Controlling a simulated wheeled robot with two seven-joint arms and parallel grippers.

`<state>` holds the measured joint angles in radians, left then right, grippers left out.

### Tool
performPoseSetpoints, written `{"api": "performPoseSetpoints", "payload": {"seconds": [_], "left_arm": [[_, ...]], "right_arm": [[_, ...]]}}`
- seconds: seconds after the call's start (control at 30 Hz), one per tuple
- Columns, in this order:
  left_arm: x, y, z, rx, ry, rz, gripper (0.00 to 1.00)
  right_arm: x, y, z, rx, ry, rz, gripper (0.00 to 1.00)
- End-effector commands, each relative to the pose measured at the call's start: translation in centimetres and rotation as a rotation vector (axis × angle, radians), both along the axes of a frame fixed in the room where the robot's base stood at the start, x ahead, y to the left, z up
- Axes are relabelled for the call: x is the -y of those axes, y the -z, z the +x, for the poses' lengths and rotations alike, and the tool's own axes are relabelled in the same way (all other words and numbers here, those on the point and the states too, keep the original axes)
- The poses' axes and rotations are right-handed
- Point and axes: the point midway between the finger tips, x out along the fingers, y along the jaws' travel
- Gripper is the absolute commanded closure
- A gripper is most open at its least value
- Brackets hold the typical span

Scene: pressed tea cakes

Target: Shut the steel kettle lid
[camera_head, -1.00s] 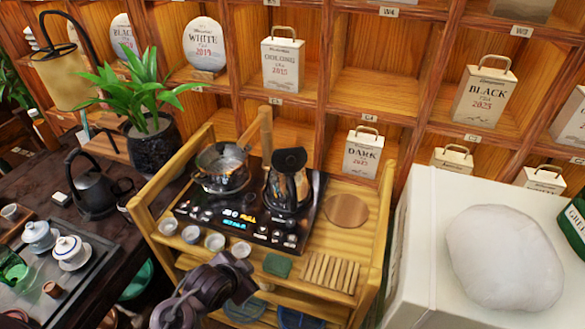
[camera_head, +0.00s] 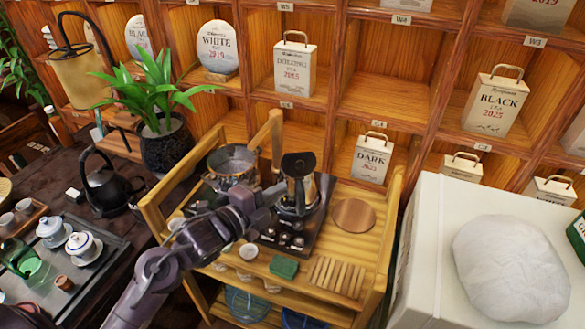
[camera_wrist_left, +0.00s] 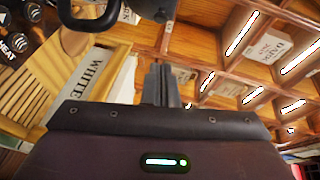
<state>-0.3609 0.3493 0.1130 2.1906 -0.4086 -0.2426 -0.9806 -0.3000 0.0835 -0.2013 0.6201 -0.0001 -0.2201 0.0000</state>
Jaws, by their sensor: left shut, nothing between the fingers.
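The steel kettle (camera_head: 297,192) stands on the dark hob panel on the wooden stand in the head view. My left gripper (camera_head: 274,194) is at the kettle's left side, below lid height; contact is unclear. In the left wrist view its fingers (camera_wrist_left: 161,84) are together and empty. A dark curved handle shows at the top of that view. My right gripper is not in view.
A glass pot (camera_head: 233,165) stands left of the kettle. A round wooden board (camera_head: 354,215), a green block (camera_head: 284,267) and a slatted rack (camera_head: 337,277) lie on the stand. A potted plant (camera_head: 165,145) and a black kettle (camera_head: 106,187) are to the left. Shelves rise behind.

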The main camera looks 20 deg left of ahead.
Motion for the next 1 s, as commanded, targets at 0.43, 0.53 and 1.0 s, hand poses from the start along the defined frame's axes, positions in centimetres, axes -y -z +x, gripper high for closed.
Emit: {"api": "performPoseSetpoints", "payload": {"seconds": [0.43,0.53,1.0], "left_arm": [[1.2,0.9,7.6,-0.002,-0.003,-0.002,1.0],[0.9,1.1,8.3,-0.001,-0.001,-0.002,1.0],[0.7,1.5,8.9,-0.003,-0.001,-0.001,1.0]], "right_arm": [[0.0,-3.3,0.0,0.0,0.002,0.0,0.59],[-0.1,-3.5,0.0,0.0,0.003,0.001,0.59],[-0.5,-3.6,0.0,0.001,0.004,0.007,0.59]]}}
